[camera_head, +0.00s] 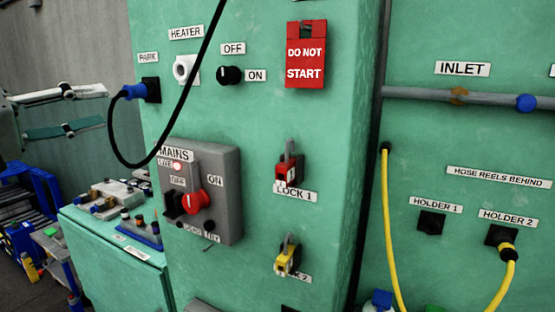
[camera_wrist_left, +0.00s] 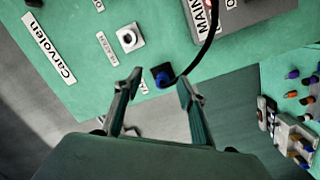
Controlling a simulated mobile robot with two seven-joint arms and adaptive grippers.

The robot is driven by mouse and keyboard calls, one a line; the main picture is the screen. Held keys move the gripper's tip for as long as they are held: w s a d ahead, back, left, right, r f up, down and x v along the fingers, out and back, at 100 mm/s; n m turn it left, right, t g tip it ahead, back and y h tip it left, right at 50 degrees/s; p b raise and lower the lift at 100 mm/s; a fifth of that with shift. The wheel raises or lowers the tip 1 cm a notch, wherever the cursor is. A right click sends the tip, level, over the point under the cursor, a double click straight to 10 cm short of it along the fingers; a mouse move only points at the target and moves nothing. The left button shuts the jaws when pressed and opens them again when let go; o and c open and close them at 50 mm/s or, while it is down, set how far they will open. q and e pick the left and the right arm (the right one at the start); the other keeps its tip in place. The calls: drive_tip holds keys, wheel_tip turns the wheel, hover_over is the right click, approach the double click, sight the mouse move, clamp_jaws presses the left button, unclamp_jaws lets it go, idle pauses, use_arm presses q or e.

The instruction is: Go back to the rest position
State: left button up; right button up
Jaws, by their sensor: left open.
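My left gripper (camera_head: 100,106) comes in from the left edge of the head view. Its two fingers are apart with nothing between them. It is left of the blue plug (camera_head: 134,92), which sits in the black PARK socket (camera_head: 152,90) on the green panel. A gap shows between the fingertips and the plug. In the left wrist view the open fingers of the gripper (camera_wrist_left: 160,87) frame the plug (camera_wrist_left: 161,75) beyond the tips. A black cable (camera_head: 111,140) hangs in a loop from the plug. My right gripper is in neither view.
The grey MAINS box (camera_head: 228,185) with a red knob (camera_head: 197,201) juts from the panel. Red (camera_head: 289,170) and yellow (camera_head: 288,258) padlocks hang to its right. A green bench (camera_head: 105,255) with small parts stands below left. A yellow hose (camera_head: 390,220) hangs at right.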

use_arm(q)
drive_tip(key=w+d+f+n+t+h, duration=0.1)
drive_tip(key=d+f+n+t+h, duration=0.25)
drive_tip(key=d+f+n, duration=0.8)
drive_tip(key=s+a+f+m+g+y, duration=0.1)
drive_tip(key=a+f+m+y, duration=0.45)
drive_tip(key=f+m, duration=0.4)
drive_tip(key=s+a+f+m+g+y, duration=0.1)
drive_tip(key=a+f+m+y, duration=0.45)
drive_tip(key=m, duration=0.75)
drive_tip(key=a+f+m+g+y, duration=0.1)
drive_tip(key=a+f+m+y, duration=0.2)
drive_tip(key=f+m+y, duration=0.6)
drive_tip(key=s+d+f+n+g+h, duration=0.1)
drive_tip(key=s+f+n+g, duration=0.35)
drive_tip(key=s+f, duration=0.55)
drive_tip(key=s+d+f+n+g+h, duration=0.25)
drive_tip(key=s+f+g, duration=0.35)
drive_tip(key=f, duration=0.7)
drive_tip(key=d+f+n+t+h, duration=0.3)
drive_tip(key=d+f+h, duration=0.3)
drive_tip(key=d+f, duration=0.7)
drive_tip(key=d+t, duration=0.1)
drive_tip(key=d, duration=0.2)
drive_tip(key=shift+f+t+h, duration=0.4)
drive_tip(key=shift+o, duration=0.5)
drive_tip(key=shift+w, duration=0.15)
